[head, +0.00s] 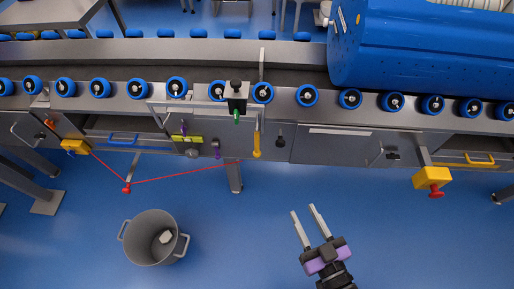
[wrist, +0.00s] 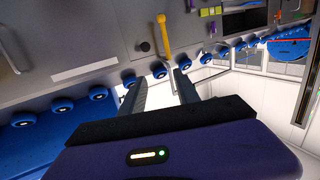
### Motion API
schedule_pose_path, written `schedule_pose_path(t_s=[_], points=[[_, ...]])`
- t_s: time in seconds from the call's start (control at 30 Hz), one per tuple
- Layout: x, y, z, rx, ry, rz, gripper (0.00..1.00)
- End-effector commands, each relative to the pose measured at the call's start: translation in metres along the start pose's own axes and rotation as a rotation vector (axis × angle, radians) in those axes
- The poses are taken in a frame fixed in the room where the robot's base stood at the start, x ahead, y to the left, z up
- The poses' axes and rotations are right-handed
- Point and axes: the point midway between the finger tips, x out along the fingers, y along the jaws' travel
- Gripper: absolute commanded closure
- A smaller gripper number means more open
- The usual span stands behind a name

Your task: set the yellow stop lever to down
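The yellow stop lever (head: 257,143) is on the front of the conveyor in the head view, its thicker end towards the floor side. It also shows in the wrist view (wrist: 165,40), top centre, beyond my fingertips; that view looks upside down, with the rollers below the lever. My gripper (head: 303,209) is below and right of the lever in the head view, over the blue floor. In the wrist view its two fingers (wrist: 155,78) are spread apart with nothing between them. Gripper and lever are clearly apart.
A red cord (head: 175,177) runs below the conveyor. A yellow box with a red button (head: 432,179) juts out at right. A blue drum (head: 425,50) lies on the conveyor. Floor around my gripper is clear.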

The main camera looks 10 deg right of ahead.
Motion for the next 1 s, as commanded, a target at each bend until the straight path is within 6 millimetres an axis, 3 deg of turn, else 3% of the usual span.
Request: schedule_pose_path(t_s=[0.03, 0.2, 0.43, 0.6, 0.83, 1.0], points=[[0.024, 0.0, 0.012, -0.003, 0.018, -0.012, 0.62], [0.095, -0.003, 0.037, -0.005, 0.054, -0.063, 0.62], [0.182, -0.009, 0.051, -0.004, 0.085, -0.132, 0.62], [0.215, -0.011, 0.051, -0.002, 0.092, -0.162, 0.62], [0.235, -0.014, 0.05, -0.002, 0.094, -0.17, 0.62], [0.261, -0.018, 0.049, -0.002, 0.095, -0.17, 0.62]])
